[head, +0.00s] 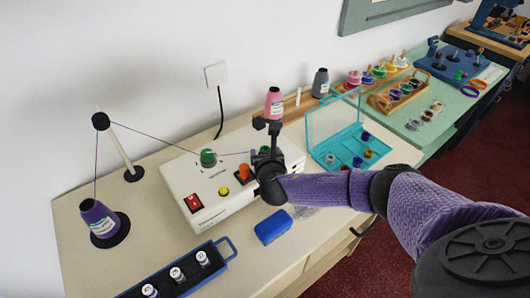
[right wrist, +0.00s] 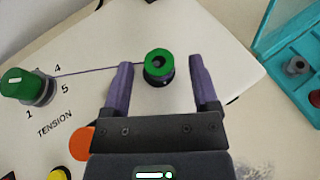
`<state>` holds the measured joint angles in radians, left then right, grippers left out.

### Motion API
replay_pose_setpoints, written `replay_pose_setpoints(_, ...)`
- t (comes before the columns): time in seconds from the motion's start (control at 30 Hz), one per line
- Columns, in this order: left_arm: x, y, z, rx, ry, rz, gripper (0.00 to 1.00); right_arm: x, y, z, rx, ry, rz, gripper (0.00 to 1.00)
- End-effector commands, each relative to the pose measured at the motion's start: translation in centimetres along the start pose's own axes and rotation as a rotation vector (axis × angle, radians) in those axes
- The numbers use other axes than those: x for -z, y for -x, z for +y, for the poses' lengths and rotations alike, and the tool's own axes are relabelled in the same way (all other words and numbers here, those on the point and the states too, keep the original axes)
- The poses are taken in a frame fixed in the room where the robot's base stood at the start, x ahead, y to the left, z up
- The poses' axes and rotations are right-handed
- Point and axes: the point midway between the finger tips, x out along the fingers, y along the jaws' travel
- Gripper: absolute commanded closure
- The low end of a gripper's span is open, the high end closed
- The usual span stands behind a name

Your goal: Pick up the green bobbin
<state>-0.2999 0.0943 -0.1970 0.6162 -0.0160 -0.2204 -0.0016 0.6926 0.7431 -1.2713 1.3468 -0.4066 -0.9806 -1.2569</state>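The green bobbin (right wrist: 158,63) sits on a dark spindle on top of the white winding machine (head: 215,187), with a purple thread running to it. In the right wrist view my right gripper (right wrist: 161,66) is open, with one purple finger on each side of the bobbin and a gap on both sides. In the head view my right gripper (head: 265,157) is over the machine's right end and hides most of the bobbin. My left gripper is not in view.
A green tension knob (head: 208,158) stands left of the bobbin, with an orange button (head: 243,172) near it. A purple thread cone (head: 99,219) is at left. An open teal case (head: 340,122) is to the right. A blue block (head: 273,227) lies in front.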

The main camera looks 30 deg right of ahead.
Motion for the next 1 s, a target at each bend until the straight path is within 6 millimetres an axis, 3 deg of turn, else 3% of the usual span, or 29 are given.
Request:
replay_pose_setpoints(0.03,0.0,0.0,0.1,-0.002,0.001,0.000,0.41,0.0,0.0,0.0,0.000,0.000,0.000,0.36)
replay_pose_setpoints(0.33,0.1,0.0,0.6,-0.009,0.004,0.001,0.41,0.0,0.0,0.0,0.000,-0.001,0.000,0.99)
replay_pose_setpoints(0.67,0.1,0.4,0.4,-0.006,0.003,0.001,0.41,-0.5,0.2,0.0,0.001,-0.001,0.000,1.00)
replay_pose_setpoints(1.0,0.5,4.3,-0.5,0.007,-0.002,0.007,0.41,-8.3,3.5,0.0,-0.001,-0.003,-0.002,1.00)
